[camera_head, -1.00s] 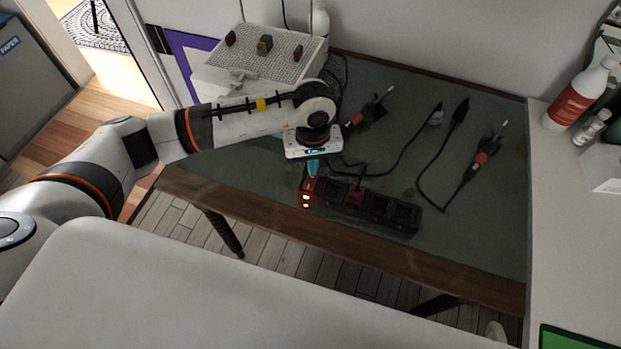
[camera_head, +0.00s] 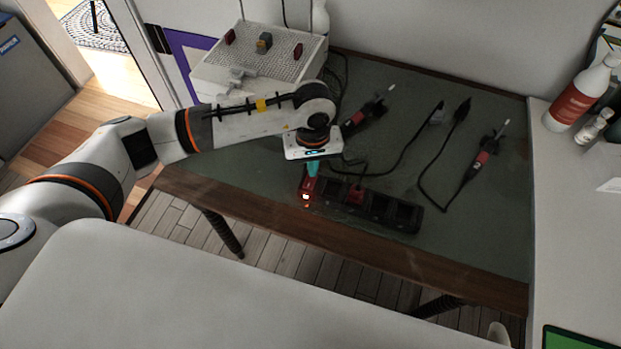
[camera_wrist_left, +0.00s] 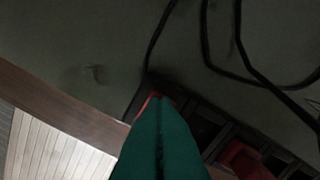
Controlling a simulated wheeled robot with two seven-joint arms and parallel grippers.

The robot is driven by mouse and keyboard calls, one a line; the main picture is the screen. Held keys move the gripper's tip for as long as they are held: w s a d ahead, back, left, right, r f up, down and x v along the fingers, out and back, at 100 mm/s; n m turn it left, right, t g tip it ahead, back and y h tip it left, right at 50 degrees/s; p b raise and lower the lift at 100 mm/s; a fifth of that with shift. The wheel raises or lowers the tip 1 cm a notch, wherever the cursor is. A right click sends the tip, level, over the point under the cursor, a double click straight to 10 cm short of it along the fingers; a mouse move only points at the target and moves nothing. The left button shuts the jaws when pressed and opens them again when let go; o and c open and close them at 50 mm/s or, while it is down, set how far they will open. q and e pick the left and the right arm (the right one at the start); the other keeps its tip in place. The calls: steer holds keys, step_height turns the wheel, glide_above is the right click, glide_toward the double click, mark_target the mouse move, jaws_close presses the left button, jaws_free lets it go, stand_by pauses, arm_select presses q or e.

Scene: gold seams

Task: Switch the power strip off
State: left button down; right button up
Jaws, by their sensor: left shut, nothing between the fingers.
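The power strip (camera_head: 378,207) lies on the dark green table mat near its front edge. It is black with a red end piece on the left that holds the switch (camera_head: 307,187), where a small light glows. A red plug (camera_head: 354,194) sits in one of its sockets. My left gripper (camera_head: 312,170) points down with its teal fingers closed together at the red switch end. In the left wrist view the fingers (camera_wrist_left: 160,125) cover most of the switch, with a red rim showing around their tips. Whether they touch it I cannot tell. My right gripper is not in view.
Two soldering irons (camera_head: 367,112) (camera_head: 482,157) and black cables (camera_head: 425,150) lie on the mat (camera_head: 480,230). A white pegboard box (camera_head: 262,60) stands at the back left. A white counter with bottles (camera_head: 580,95) is at the right.

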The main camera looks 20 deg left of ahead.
arm_select(q)
steer(key=shift+f+b, duration=0.45)
steer(key=shift+f, duration=0.05)
steer(key=shift+r, duration=0.2)
steer(key=shift+r+p, duration=1.6)
steer(key=shift+r, duration=1.8)
